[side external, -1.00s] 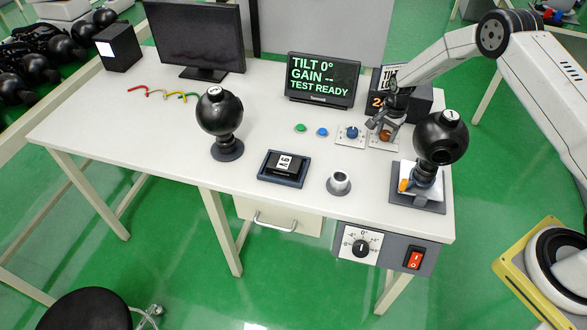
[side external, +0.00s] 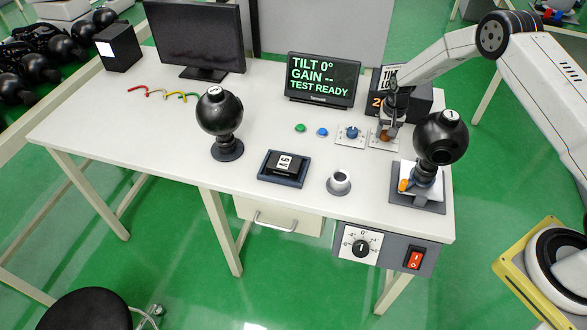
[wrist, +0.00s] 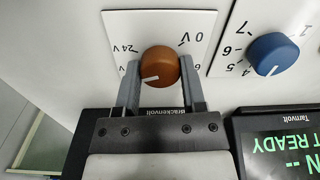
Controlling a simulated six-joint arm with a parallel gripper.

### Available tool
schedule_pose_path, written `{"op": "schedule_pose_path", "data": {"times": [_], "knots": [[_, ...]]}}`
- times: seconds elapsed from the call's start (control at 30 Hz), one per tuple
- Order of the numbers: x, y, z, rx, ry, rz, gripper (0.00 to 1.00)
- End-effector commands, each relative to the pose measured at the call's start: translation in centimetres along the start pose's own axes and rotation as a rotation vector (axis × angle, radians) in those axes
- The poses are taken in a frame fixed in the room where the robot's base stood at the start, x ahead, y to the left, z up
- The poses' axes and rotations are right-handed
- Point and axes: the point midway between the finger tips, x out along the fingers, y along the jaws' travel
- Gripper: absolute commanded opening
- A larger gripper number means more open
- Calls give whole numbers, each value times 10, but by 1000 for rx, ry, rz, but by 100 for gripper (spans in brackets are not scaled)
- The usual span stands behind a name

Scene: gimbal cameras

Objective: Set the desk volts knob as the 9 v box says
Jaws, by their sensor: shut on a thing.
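The volts knob is an orange-brown dial (wrist: 162,58) on a white plate marked "24 V" and "0 V", upside down in the wrist view. Its white pointer line aims to the lower left there. My gripper (wrist: 160,68) has a grey finger on each side of the knob and is shut on it. In the side view my gripper (side external: 388,128) points down over the knob, mostly hiding it. A black box (side external: 284,163) with a white label lies in a dark blue tray (side external: 264,178); the label is too small to read surely.
A blue knob (wrist: 274,54) on a numbered plate sits beside the orange one. A screen (side external: 323,80) reads "TILT 0° GAIN -- TEST READY". Black ball-shaped cameras (side external: 219,112) (side external: 441,137) stand to either side. A grey cup-like holder (side external: 339,182) stands near the front edge.

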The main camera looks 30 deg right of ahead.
Motion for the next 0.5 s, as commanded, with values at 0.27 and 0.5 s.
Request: {"op": "schedule_pose_path", "data": {"times": [0.27, 0.5], "knots": [[-1, 0, 0, -261, -8, -1, 0], [-1, 0, 0, -489, -15, 0, 0]]}}
